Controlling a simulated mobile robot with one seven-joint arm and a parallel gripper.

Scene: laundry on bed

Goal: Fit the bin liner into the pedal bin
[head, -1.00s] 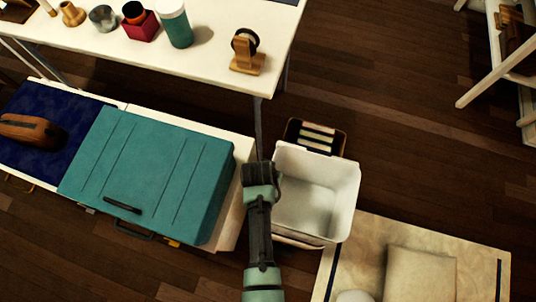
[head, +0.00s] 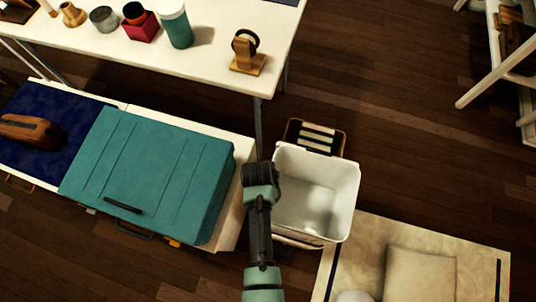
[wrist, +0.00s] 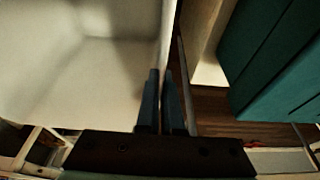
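A white, open-topped square bin (head: 343,190) stands on the floor in the middle of the head view. Its pale inside fills the upper left of the wrist view (wrist: 60,80). I cannot make out a separate bin liner from the bin's white walls. My gripper is at the bin's left side in the head view, where my own wrist hides its fingertips. In the wrist view my gripper's two dark fingers (wrist: 160,78) point at the bin's side wall, with only a narrow gap between them. Whether they pinch the wall's edge is unclear.
A teal case (head: 150,175) lies on a low white bench left of the bin. A dark tray (head: 330,130) sits behind the bin. A pale low platform (head: 350,250) with a cushion (head: 420,275) is at front right. A white table (head: 215,65) stands at the back left.

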